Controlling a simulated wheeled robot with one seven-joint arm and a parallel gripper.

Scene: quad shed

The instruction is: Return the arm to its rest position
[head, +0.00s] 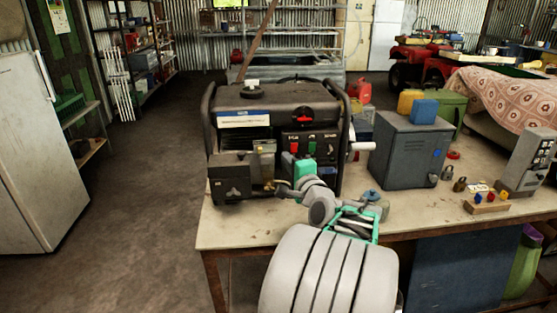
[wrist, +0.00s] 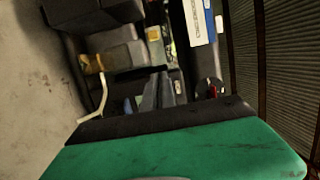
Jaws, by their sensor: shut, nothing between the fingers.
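My arm reaches from the bottom of the head view over the workbench's front edge. My gripper (head: 302,168), with a teal body, is in front of the control side of the black generator (head: 270,98). It is shut with nothing held. Its fingertips are hard to make out, and I cannot tell whether they touch the generator. In the wrist view the generator's dark parts (wrist: 105,15) show close up and turned sideways, with a green and black part of my gripper across the bottom.
The workbench (head: 235,228) holds a grey metal box (head: 408,150), padlocks (head: 459,185), a small peg block (head: 486,203) and a grey device (head: 526,160) to the right. A white fridge (head: 30,150) stands left. The floor (head: 140,160) between is clear.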

